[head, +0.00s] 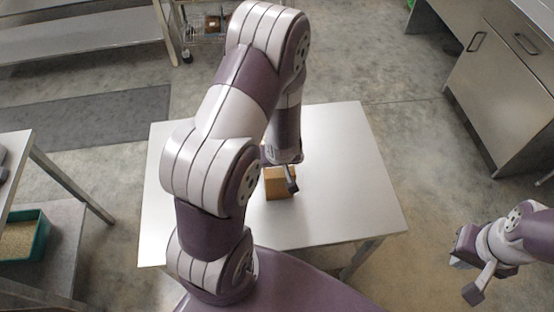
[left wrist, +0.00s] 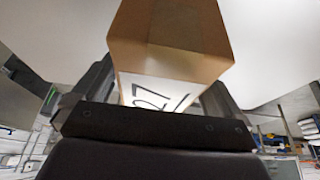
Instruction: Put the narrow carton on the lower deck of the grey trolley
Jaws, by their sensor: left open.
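The carton (head: 278,185), a small brown box, stands on the white table under my left arm. In the left wrist view the carton (left wrist: 168,60) is close up, with a white label marked with black digits, partly hidden by the gripper body. My left gripper (head: 281,176) is at the carton, its open fingers on either side of it; whether they touch it I cannot tell. My right gripper (head: 471,268) is open and empty, over the floor right of the table. A wheeled wire-sided cart (head: 203,34), possibly the grey trolley, is partly in view at the top.
The white table (head: 345,150) is otherwise clear where it shows; my left arm covers much of it. A shelf rack (head: 85,35) stands at upper left. A side table with a teal bin (head: 40,240) on its lower shelf is at left. Steel cabinets (head: 505,85) stand at right.

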